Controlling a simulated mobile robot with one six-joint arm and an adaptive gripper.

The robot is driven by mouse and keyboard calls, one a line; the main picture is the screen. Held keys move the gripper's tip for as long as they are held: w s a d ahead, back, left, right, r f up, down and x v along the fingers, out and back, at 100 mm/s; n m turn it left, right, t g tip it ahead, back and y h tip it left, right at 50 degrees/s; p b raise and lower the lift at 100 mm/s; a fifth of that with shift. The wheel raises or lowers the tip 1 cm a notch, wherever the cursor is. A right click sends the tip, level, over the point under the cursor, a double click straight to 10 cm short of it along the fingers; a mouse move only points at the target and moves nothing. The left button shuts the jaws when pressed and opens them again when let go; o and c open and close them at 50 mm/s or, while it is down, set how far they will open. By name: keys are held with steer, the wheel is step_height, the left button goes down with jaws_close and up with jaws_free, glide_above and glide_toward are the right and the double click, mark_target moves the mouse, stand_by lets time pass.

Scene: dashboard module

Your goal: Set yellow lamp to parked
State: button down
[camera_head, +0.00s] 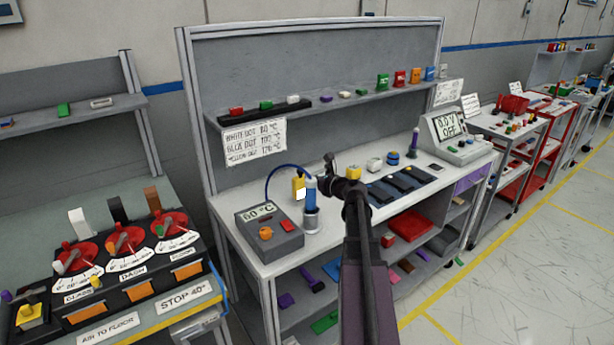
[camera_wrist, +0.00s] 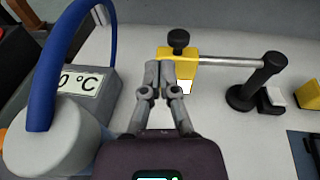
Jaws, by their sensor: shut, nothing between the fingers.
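The yellow lamp (camera_wrist: 182,70) is a small block with a black knob on top and a bright white patch below. It sits at the left end of a horizontal metal rod (camera_wrist: 230,62) that runs to a black post (camera_wrist: 262,82). In the head view the lamp (camera_head: 298,182) shows behind the blue handle. My gripper (camera_wrist: 159,72) is shut and empty, its fingertips at the lamp's left side in the wrist view and overlapping its edge. I cannot tell whether they touch it. In the head view the fingers are hard to make out.
A grey heating station (camera_head: 270,232) with a °C display stands left of my gripper. A blue handle (camera_head: 311,190) rests in a metal holder, with a blue hose (camera_wrist: 62,55) arching beside my gripper.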

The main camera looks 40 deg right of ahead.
steer(key=a+p+v, duration=0.1)
steer(key=v, duration=0.8)
steer(key=shift+s+a, duration=0.4)
steer(key=shift+a, duration=0.2)
